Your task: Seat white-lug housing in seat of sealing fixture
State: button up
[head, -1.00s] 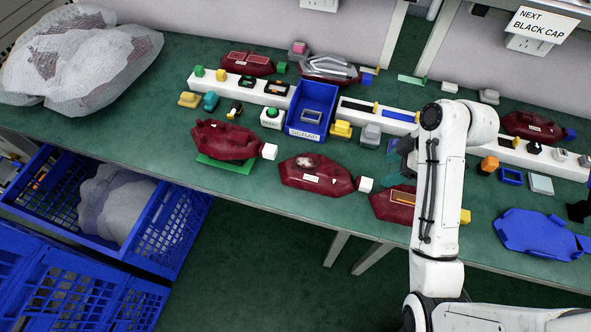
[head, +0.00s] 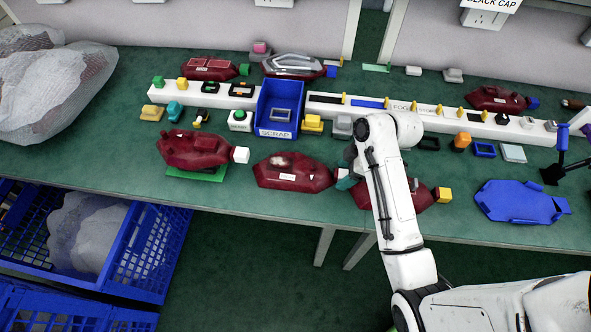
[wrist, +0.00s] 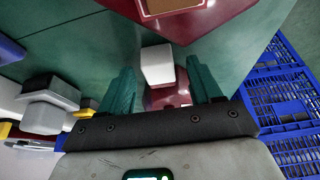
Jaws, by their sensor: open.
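Two dark red housings have a white lug. The middle housing (head: 288,172) lies near the table's front edge, and the left one (head: 190,150) lies on a green mat. My gripper (head: 347,168) is open beside the middle housing's lug end, partly hidden by my arm. In the wrist view the teal fingers (wrist: 161,68) are apart, with a white lug (wrist: 157,66) and part of a red housing (wrist: 166,97) showing between them. Contact cannot be told. A blue cradle-like plate (head: 519,203), perhaps the sealing fixture, lies empty at the right.
A red housing with a yellow lug (head: 443,194) lies right of my gripper, partly behind my arm. A blue scrap bin (head: 276,131) and a white rail (head: 230,100) with small parts stand behind. Blue crates (head: 150,260) are below the table's front edge.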

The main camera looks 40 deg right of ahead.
jog(key=shift+a+f, duration=0.1)
jog(key=shift+f, duration=0.1)
jog(key=shift+c, duration=0.5)
jog(key=c, duration=1)
